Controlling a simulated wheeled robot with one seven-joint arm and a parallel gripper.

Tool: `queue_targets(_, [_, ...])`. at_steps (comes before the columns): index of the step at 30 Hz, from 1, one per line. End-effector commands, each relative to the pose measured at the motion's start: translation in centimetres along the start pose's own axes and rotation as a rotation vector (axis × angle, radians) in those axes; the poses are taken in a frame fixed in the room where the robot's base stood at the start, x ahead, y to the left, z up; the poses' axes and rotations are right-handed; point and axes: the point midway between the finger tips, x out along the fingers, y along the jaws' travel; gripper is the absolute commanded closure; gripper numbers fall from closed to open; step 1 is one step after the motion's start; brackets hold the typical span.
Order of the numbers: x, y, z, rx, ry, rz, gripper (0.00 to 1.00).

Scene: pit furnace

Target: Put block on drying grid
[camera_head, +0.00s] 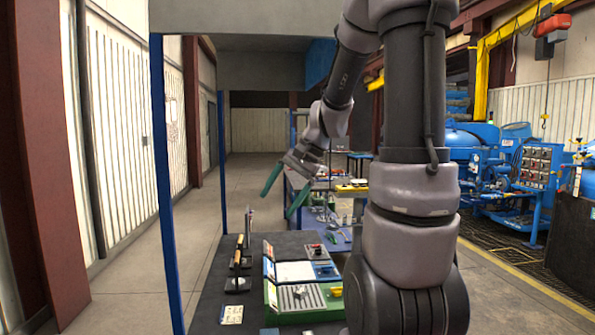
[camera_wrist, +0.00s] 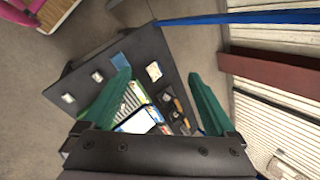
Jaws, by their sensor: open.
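My gripper (camera_head: 277,205) is open and empty, with two green fingers spread apart above the far end of the dark work table. The fingers also show in the wrist view (camera_wrist: 160,80), over the table. A grey slotted plate (camera_head: 295,298) on a green-edged unit at the table's front may be the drying grid. In the wrist view a striped green-edged panel (camera_wrist: 130,103) lies partly behind the left finger. I cannot clearly identify the block. A small yellow piece (camera_head: 335,292) sits right of the slotted plate.
The dark table (camera_head: 212,296) holds upright-handled tools (camera_head: 238,252), a white card (camera_head: 232,314) and a small box with a red knob (camera_head: 316,249). Blue posts (camera_head: 166,190) frame its left side. Blue machinery (camera_head: 500,165) stands at right. The left aisle floor is clear.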

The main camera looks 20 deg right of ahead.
Motion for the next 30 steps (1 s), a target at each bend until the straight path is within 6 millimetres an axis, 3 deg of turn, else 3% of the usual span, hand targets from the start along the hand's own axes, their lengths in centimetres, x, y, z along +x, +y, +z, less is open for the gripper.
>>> queue_targets(1, [-1.4,-0.2,1.9,-0.072,0.045,0.013,0.08])
queue_targets(6, [-5.2,0.8,6.8,-0.279,0.193,0.054,0.08])
queue_targets(12, [-8.8,2.6,10.6,-0.47,0.351,0.062,0.08])
queue_targets(18, [-10.4,3.7,12.2,-0.557,0.432,0.056,0.08])
queue_targets(30, [-10.5,3.8,12.3,-0.566,0.442,0.055,0.08])
